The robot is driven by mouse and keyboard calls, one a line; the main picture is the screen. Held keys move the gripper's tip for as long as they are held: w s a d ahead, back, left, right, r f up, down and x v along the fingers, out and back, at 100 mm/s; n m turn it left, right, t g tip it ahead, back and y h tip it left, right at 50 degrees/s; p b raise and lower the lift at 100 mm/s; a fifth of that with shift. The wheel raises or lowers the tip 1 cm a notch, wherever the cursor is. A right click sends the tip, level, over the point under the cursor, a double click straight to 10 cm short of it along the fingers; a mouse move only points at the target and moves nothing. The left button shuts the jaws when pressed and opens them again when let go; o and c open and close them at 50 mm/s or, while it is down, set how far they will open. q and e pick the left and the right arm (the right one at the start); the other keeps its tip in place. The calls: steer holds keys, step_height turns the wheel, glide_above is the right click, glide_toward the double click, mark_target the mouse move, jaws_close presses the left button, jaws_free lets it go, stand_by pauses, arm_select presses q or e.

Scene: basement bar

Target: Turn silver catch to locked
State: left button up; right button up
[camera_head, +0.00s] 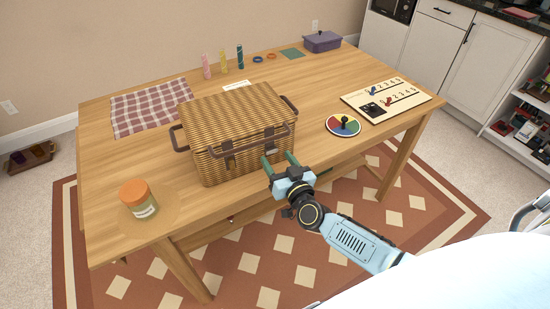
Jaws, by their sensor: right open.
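A wicker basket (208,168) with a closed lid stands on the wooden table (165,195). Its front has two dark straps, a left one (228,150) and a right one (269,135), and a brown handle bar (240,145) between them. The silver catch is too small to make out; I cannot tell its position. My right gripper (279,159) is open and empty, with its green fingers pointing at the basket's front right side. It is close to the basket, but I cannot tell whether it touches. My left gripper is not in view.
A jar with an orange lid (137,197) stands at the table's front left. A coloured spinner disc (335,130) and a numbered board (402,94) lie to the right. A checked cloth (140,104) lies back left. Small bottles (223,62) and a purple box (322,42) stand behind.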

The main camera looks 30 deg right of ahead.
mark_target(271, 150)
steer(key=shift+w+f, duration=0.1)
steer(key=shift+w, duration=1.1)
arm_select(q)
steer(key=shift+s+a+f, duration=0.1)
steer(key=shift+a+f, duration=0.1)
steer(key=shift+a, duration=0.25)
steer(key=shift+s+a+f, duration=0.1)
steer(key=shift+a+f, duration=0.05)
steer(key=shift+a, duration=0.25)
arm_select(e)
steer(key=c, duration=1)
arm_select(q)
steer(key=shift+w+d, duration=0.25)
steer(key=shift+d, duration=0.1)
